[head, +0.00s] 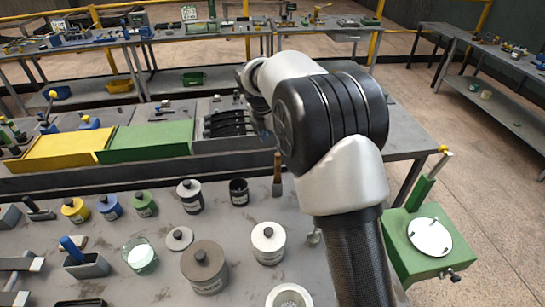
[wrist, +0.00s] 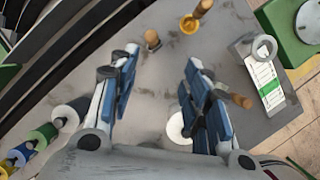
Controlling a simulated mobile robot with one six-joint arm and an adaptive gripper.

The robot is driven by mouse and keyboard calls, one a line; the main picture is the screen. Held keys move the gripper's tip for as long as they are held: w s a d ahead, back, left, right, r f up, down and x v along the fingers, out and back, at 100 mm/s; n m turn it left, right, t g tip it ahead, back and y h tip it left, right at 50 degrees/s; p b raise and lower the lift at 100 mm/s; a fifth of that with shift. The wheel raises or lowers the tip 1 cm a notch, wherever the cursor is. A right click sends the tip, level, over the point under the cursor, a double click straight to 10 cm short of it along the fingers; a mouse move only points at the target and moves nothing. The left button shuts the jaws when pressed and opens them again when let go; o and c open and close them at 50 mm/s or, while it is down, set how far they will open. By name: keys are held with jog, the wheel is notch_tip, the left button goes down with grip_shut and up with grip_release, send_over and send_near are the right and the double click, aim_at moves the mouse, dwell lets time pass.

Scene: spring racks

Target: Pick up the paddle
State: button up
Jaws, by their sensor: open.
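No object is plainly marked as the paddle. A slim upright tool with a brown wooden handle (head: 277,165) stands on the grey bench in the head view, just left of my arm; it may be the paddle. In the wrist view a wooden handle (wrist: 152,38), seen nearly end-on, appears just beyond the fingertips, between their lines and nearer the left finger. It looks like the same tool. My gripper (wrist: 161,60) is open, its two blue-padded fingers apart with nothing held. In the head view my arm hides the gripper.
Several lidded jars, including a white jar (head: 268,243) and a dark cup (head: 239,192), stand nearby. Another wooden handle (wrist: 240,100) lies beside the right finger. A green box with a white disc (head: 430,237) is at right. Yellow (head: 62,150) and green bins line the back.

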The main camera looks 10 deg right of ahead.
aim_at(277, 155)
jog(key=w+f, duration=0.2)
jog(key=f, duration=0.2)
jog(key=w+d+f+n+b, duration=0.1)
jog(key=w+f, duration=0.1)
jog(key=f, duration=0.3)
jog(key=w+d+f+n+b, duration=0.1)
jog(key=f, duration=0.3)
jog(key=shift+w+d+f, duration=0.1)
jog(key=shift+w+f, duration=0.2)
jog(key=shift+w, duration=0.1)
jog(key=shift+b+x, duration=0.6)
jog(key=shift+x, duration=2.45)
jog(key=shift+s, duration=0.2)
grip_shut()
